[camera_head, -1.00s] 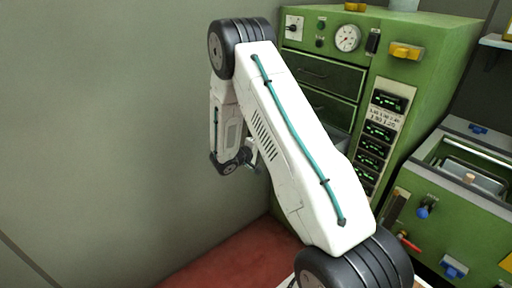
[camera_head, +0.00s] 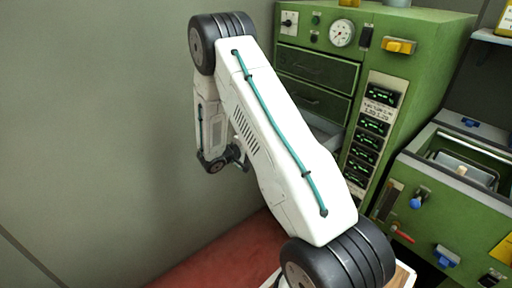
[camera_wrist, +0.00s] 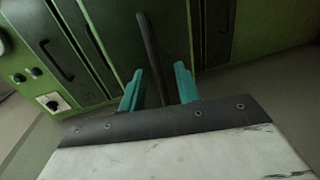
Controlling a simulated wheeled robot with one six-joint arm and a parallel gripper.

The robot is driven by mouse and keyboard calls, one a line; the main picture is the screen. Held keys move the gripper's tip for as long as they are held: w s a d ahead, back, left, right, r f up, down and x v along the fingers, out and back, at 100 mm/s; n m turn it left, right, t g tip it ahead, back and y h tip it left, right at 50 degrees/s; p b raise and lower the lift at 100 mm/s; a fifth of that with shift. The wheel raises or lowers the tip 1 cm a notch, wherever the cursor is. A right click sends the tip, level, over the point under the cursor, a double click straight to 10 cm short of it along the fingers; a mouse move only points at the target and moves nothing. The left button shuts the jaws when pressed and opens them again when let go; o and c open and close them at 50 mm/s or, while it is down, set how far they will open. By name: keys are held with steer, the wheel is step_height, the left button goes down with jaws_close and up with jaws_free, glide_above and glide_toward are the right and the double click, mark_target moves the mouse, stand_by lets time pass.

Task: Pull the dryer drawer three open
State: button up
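The dryer is a green cabinet (camera_head: 425,75) with a stack of drawers, in the head view at the upper right. The two upper drawers (camera_head: 315,69) look closed. Below them a pale grey drawer interior (camera_head: 325,130) shows, so the third drawer stands at least partly out. My arm hides its front. In the wrist view my gripper (camera_wrist: 158,86) has its two teal fingers apart, one on each side of a dark bar (camera_wrist: 149,45), which looks like a drawer handle. A gap shows on both sides of the bar.
A green machine with an open-topped bin (camera_head: 470,165) and coloured knobs stands to the dryer's right. A plain grey wall (camera_head: 90,110) is close on the left. The red floor (camera_head: 225,255) is clear below my arm.

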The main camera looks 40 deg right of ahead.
steer(key=shift+a, duration=0.1)
steer(key=v, duration=0.7)
steer(key=shift+a, duration=0.3)
steer(key=shift+r, duration=0.1)
steer(key=s+a+r+n+g+y, duration=0.1)
steer(key=s+a+r+g+y, duration=0.15)
steer(key=s, duration=0.35)
steer(key=s+a+r+g+y, duration=0.2)
steer(key=s+g, duration=0.1)
steer(key=s, duration=0.2)
steer(key=s+a+r+t+y, duration=0.7)
steer(key=s+a+r+y, duration=0.4)
steer(key=s+a+r, duration=0.7)
step_height(320, 180, up, 4)
steer(key=shift+s+a+f+t, duration=0.25)
steer(key=shift+s+t, duration=0.1)
steer(key=shift+s, duration=0.9)
